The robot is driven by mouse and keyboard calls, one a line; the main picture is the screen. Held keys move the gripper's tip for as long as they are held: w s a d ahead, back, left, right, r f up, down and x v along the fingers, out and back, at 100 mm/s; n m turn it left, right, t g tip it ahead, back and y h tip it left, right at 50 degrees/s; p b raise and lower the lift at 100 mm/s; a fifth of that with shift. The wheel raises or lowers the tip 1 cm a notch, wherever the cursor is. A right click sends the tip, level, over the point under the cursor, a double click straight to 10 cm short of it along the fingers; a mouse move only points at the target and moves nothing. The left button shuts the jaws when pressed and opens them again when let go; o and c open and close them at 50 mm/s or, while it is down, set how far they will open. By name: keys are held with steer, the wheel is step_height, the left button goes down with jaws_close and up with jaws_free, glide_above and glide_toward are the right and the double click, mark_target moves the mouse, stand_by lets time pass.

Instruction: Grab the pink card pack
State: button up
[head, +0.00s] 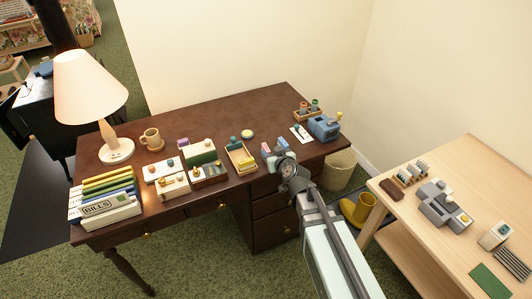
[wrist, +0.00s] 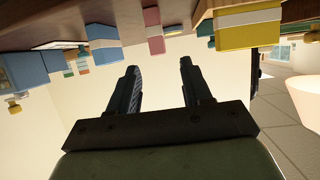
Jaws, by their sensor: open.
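The pink card pack (wrist: 153,30) shows at the top middle of the wrist view, a small pink block with a pale band. In the head view a small pink item (head: 266,147), apparently the same pack, stands near the desk's front edge beside my gripper (head: 277,157). In the wrist view my gripper (wrist: 158,66) is open, its two dark fingers apart with nothing between them. The pack lies beyond the fingertips, roughly in line with the gap, and is not touched. Its lower part is partly out of clear view.
The wrist view appears upside down, with the desk along the top. A blue block (wrist: 103,45) and a yellow box (wrist: 250,30) flank the pack. The dark desk (head: 215,115) holds a wooden tray (head: 240,158), a lamp (head: 90,88) and a blue device (head: 324,128). The back middle is clear.

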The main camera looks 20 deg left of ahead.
mark_target(266, 148)
steer(key=shift+x, duration=3.5)
steer(key=shift+d, duration=0.1)
jaws_close()
